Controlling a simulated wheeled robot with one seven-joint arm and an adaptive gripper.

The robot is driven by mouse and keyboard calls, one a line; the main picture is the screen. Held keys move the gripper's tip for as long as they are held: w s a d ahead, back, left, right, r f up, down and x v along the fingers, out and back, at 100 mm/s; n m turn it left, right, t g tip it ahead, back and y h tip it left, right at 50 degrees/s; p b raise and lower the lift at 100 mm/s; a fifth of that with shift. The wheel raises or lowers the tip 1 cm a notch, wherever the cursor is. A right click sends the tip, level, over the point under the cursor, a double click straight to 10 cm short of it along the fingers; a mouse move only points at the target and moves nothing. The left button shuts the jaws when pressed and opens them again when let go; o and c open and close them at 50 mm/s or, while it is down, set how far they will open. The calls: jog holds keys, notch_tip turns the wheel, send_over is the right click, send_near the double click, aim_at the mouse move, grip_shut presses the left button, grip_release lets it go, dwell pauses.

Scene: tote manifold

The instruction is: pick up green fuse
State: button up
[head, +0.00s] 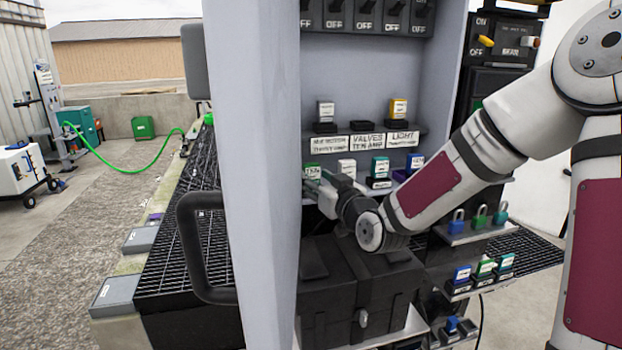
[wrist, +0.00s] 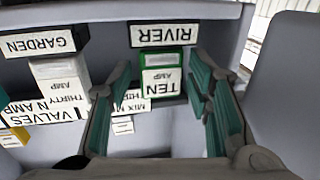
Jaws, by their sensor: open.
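The green fuse (wrist: 161,61) with a white "TEN AMP" label sits in the "RIVER" place in the wrist view, which appears upside down. In the head view the green fuse (head: 311,171) is at the left end of the lower shelf in the cabinet. My gripper (wrist: 160,80) is open, with one finger on each side of the fuse in the wrist picture. I cannot tell whether the fingers touch it. In the head view my gripper (head: 322,190) is just in front of and below the fuse.
A white fuse (head: 347,168) stands beside the green one, with a teal fuse (head: 380,166) further right. The upper shelf holds a white fuse (head: 325,109) and a yellow fuse (head: 398,108). The cabinet's side wall (head: 255,170) is close left; a black case (head: 365,285) sits below.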

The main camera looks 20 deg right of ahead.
aim_at(318, 164)
jog(key=shift+w, duration=0.25)
jog(key=c, duration=0.9)
jog(key=shift+c, duration=0.2)
jog(key=shift+r, duration=0.55)
jog(key=r, duration=0.1)
jog(key=s+r, duration=0.1)
jog(key=shift+d+r, duration=0.1)
jog(key=shift+r, duration=0.25)
jog(key=s+d+r+p, duration=0.1)
jog(key=s+p, duration=0.4)
jog(key=s, duration=1)
jog(key=shift+d, duration=0.6)
